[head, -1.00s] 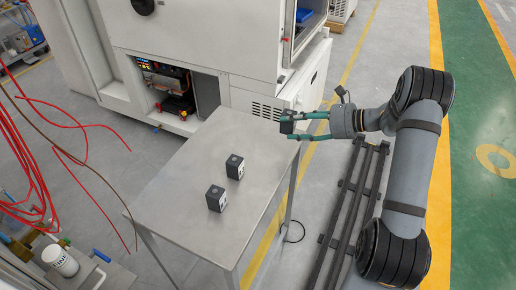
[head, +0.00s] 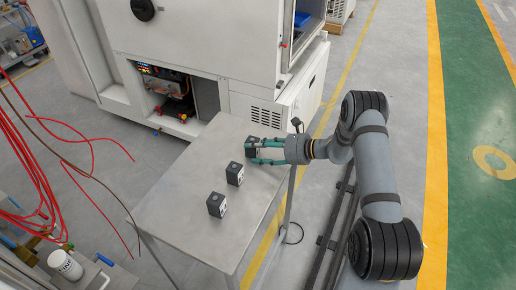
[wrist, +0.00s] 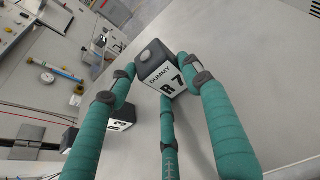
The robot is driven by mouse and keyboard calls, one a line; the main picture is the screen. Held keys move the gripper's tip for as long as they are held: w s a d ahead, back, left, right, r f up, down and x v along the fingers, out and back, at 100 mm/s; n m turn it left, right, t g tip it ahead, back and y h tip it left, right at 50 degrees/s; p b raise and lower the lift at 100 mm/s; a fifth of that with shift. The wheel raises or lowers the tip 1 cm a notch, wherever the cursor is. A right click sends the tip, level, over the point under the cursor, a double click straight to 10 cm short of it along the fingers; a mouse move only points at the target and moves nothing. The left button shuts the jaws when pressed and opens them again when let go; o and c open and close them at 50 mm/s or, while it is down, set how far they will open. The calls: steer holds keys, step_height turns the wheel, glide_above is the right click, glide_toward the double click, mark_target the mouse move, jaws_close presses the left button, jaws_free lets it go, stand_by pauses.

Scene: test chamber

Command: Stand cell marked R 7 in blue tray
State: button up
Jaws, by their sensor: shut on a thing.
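My gripper (head: 262,152) is shut on a dark cell (head: 251,147) at the table's right side. In the wrist view, this cell (wrist: 162,70) has a white label reading "DUMMY R 7" and a round grey knob on top. The teal fingers close around its sides. I cannot tell whether its base touches the table. Two similar dark cells (head: 234,173) (head: 216,204) stand on the table in front of it. One shows a label like "R 3" in the wrist view (wrist: 121,125). A blue surface (head: 302,19), perhaps the blue tray, shows partly inside the open chamber.
The grey metal table (head: 180,205) has free room around the cells. The white chamber cabinet (head: 210,40) stands behind it, with an open side compartment at upper right. Red cables (head: 70,150) hang at the left. A dark floor rail (head: 330,235) runs right of the table.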

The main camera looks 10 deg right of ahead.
steer(key=shift+s+f, duration=0.1)
steer(key=shift+f, duration=0.05)
steer(key=shift+s+f+b, duration=0.35)
steer(key=shift+f+b, duration=0.3)
steer(key=shift+b, duration=0.1)
steer(key=o, duration=1)
steer(key=shift+a, duration=0.1)
steer(key=shift+o, duration=1.2)
steer(key=shift+w+f, duration=0.15)
steer(key=shift+o, duration=0.9)
steer(key=shift+w, duration=0.1)
steer(key=shift+w, duration=0.1)
steer(key=shift+r, duration=0.25)
